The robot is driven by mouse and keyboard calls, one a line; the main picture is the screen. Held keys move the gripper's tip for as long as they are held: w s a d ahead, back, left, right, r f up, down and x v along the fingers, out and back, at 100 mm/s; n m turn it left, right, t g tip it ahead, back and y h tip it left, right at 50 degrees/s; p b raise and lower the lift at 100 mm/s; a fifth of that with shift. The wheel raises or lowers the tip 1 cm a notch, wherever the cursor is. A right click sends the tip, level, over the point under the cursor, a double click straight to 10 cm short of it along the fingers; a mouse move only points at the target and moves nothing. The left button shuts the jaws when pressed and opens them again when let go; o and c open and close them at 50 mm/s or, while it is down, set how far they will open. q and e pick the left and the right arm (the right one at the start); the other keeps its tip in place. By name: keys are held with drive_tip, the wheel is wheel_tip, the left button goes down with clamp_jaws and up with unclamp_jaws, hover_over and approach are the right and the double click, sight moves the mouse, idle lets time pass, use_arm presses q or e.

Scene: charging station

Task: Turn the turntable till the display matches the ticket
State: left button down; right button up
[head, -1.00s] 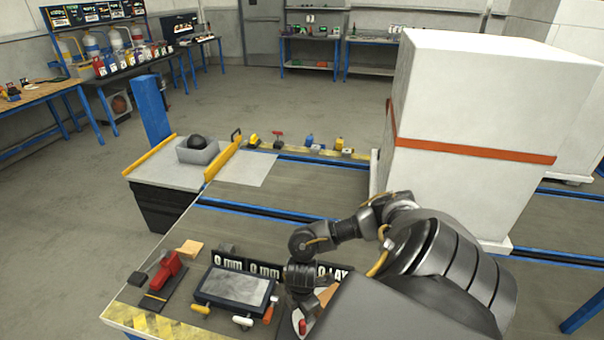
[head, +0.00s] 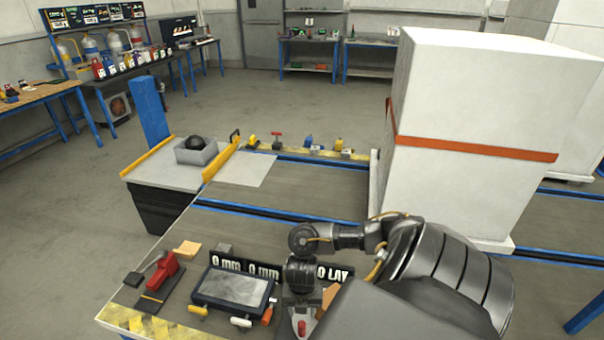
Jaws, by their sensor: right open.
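The display strip (head: 262,271) is black with white figures reading "0 mm", "0 mm" and "0 LAY", partly hidden by my right arm. A dark-framed panel with a grey face (head: 233,288) lies in front of it, with yellow, white and orange handles along its near edge. My right gripper (head: 299,304) points down just right of this panel, above a grey plate with a red knob (head: 302,327). It is open, its fingers small and partly hidden, and I cannot tell whether it touches anything. I cannot clearly pick out the turntable or the ticket. My left gripper is out of view.
A tall white block with an orange band (head: 470,130) stands behind my right arm. A red tool (head: 163,271) and a tan block (head: 187,248) lie left of the panel. A grey bin with a black ball (head: 196,152) sits farther back. The deck's middle is clear.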

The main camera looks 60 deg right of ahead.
sight(302, 323)
wheel_tip(302, 323, down, 11)
drive_tip(key=b, duration=0.3)
drive_tip(key=shift+r, duration=0.1)
clamp_jaws()
idle(0.4)
